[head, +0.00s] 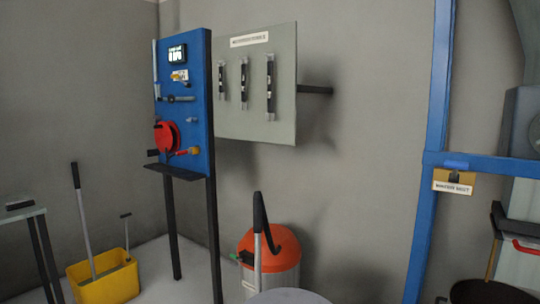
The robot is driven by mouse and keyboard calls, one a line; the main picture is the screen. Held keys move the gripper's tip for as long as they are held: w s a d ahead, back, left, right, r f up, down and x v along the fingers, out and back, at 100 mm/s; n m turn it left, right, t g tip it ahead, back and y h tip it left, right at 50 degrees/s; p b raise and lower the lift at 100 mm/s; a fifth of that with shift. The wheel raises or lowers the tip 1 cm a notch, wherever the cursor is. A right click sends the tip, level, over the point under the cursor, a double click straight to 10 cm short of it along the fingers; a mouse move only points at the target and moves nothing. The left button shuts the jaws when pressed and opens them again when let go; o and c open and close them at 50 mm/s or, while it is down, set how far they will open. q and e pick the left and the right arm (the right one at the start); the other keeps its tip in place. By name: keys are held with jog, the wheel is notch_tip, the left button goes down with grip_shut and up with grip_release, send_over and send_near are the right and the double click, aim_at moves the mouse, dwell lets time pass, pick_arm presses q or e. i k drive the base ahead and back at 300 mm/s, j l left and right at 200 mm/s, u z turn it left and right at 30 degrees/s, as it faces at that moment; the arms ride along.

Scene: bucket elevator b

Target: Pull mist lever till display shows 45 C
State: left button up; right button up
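A blue stand panel (198,75) on two dark legs stands left of centre. A small black display (177,53) with white characters sits near its top; I cannot read them. Below it are a small labelled fitting (180,76) and a dark horizontal handle (179,99). A pale upright bar (156,70) runs along the panel's left edge. A red round reel-like part (166,135) and a fitting with a yellowish end (190,152) are lower down. I cannot tell which part is the mist lever. Neither of my grippers is in view.
A grey board (285,80) with three upright handles hangs behind the panel. An orange-topped canister (270,250) stands on the floor before it. A yellow bucket (108,278) is at lower left. A blue frame (434,130) rises at right. Bare floor shows between bucket and canister.

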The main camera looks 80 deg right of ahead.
aim_at(453, 177)
jog(key=z, duration=3.65)
